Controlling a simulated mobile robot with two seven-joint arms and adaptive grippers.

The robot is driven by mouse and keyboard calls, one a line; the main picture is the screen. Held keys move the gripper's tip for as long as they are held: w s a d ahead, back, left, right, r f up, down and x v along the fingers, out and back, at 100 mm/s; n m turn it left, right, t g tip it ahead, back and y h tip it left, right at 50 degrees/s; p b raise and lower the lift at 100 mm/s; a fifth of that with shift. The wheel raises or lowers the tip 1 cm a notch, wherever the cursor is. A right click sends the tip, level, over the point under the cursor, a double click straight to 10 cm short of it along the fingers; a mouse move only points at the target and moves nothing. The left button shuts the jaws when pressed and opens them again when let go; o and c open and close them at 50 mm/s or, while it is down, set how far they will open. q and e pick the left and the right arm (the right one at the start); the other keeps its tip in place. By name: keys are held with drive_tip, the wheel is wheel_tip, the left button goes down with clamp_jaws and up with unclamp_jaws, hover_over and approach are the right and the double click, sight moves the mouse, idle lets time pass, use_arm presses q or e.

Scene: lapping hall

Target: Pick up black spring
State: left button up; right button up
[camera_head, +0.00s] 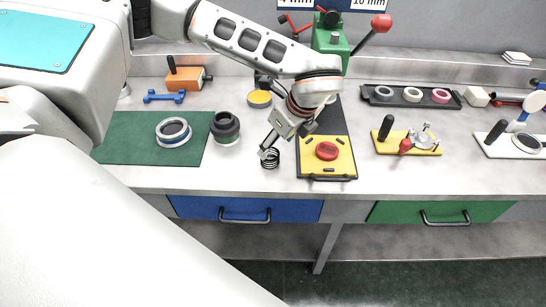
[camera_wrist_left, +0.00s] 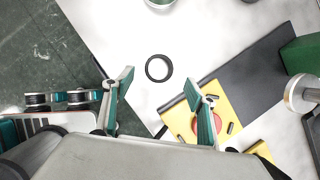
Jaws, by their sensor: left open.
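The black spring (camera_head: 270,159) stands on the grey bench top near its front edge, left of a yellow plate with a red knob (camera_head: 327,151). In the left wrist view the spring (camera_wrist_left: 158,68) shows end-on as a dark ring on the pale bench, beyond the fingertips and roughly between them. My left gripper (camera_head: 269,151) reaches down from above, right at the spring's upper part in the head view. In the left wrist view its two fingers (camera_wrist_left: 162,86) are wide apart with nothing between them. My right gripper is in neither view.
A dark cylindrical part (camera_head: 225,127) stands left of the spring, and a green mat (camera_head: 120,135) with a ring part (camera_head: 173,131) lies farther left. A yellow fixture (camera_head: 420,145) sits to the right. The bench's front edge is close to the spring.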

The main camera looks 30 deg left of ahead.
sight(271, 154)
use_arm(q)
drive_tip(key=shift+x, duration=0.95)
drive_tip(key=x, duration=0.5)
drive_tip(key=shift+s+f, duration=0.1)
drive_tip(key=shift+s, duration=0.05)
drive_tip(key=shift+d, duration=0.1)
drive_tip(key=c, duration=1.1)
